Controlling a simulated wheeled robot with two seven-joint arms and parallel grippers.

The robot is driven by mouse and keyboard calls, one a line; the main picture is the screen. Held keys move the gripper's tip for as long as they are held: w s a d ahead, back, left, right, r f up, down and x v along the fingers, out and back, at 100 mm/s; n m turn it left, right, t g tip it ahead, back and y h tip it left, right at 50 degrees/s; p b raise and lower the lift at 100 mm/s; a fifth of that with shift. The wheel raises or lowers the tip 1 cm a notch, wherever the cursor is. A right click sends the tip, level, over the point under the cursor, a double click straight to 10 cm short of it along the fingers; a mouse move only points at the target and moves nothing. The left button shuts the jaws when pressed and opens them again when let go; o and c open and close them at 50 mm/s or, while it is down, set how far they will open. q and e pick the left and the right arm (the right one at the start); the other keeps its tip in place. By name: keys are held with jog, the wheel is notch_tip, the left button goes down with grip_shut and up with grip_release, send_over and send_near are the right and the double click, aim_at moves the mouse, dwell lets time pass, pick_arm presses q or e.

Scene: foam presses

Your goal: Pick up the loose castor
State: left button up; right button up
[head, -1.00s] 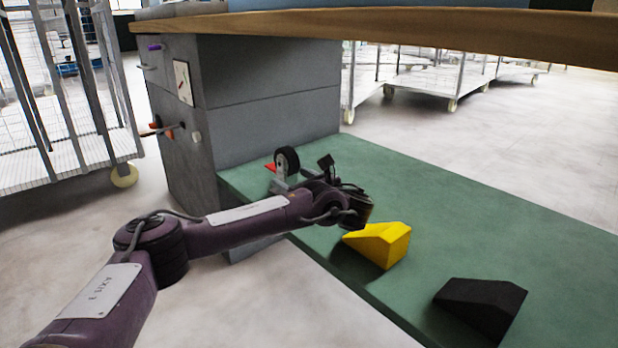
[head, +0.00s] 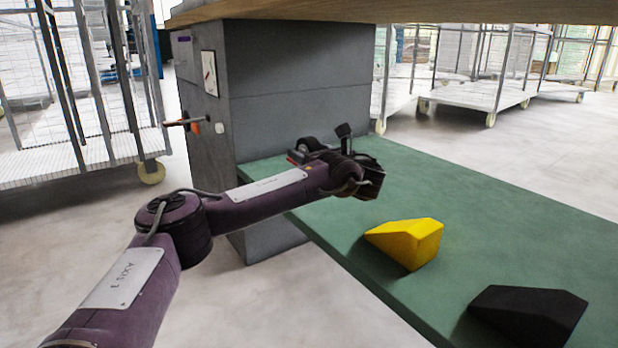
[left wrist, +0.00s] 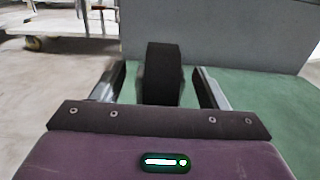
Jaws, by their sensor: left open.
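The loose castor (head: 307,145) has a black wheel and stands on the green mat (head: 480,215) near the grey cabinet. In the head view my left gripper (head: 318,156) partly hides it. In the left wrist view the castor's black wheel (left wrist: 162,72) stands upright between the two fingers of my left gripper (left wrist: 159,78). The gripper is open, with a gap visible on each side of the wheel. The castor's lower part is hidden behind the gripper body. My right gripper is not in view.
A yellow wedge (head: 410,243) and a black wedge (head: 528,312) lie on the mat, nearer to me. The grey cabinet (head: 300,95) stands behind the castor, under a wooden top (head: 450,10). White wheeled carts (head: 480,95) stand beyond.

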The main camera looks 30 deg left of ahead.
pick_arm(q)
jog(key=shift+w+a, duration=0.15)
jog(key=shift+a, duration=0.2)
jog(key=shift+r, duration=0.1)
jog(key=c, duration=1.4)
